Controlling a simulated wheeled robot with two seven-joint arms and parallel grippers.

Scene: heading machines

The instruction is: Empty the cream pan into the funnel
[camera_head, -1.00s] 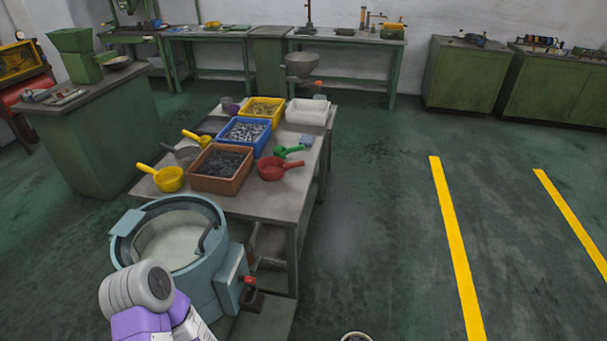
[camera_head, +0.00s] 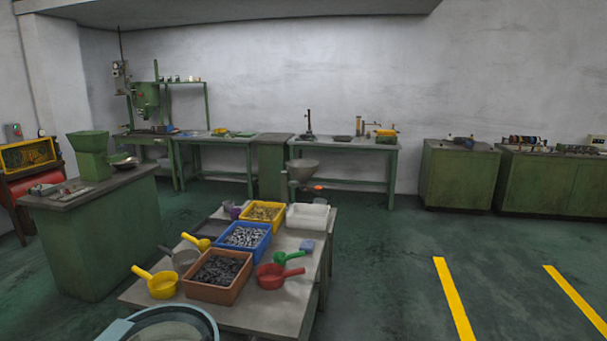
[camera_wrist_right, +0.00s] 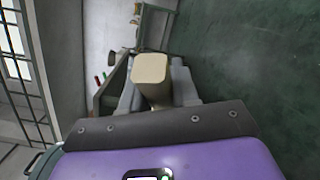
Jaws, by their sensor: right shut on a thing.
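In the right wrist view my right gripper (camera_wrist_right: 152,92) is shut on a cream block-like piece (camera_wrist_right: 151,68), which looks like the handle of the cream pan. The pan's bowl and anything in it cannot be made out there. A grey funnel (camera_head: 303,169) stands at the far end of the work table in the head view, with a small orange-red part beside it. A green hopper (camera_head: 88,150) also stands on the cabinet at left. Neither of my grippers shows in the head view.
The floor to the right is open.

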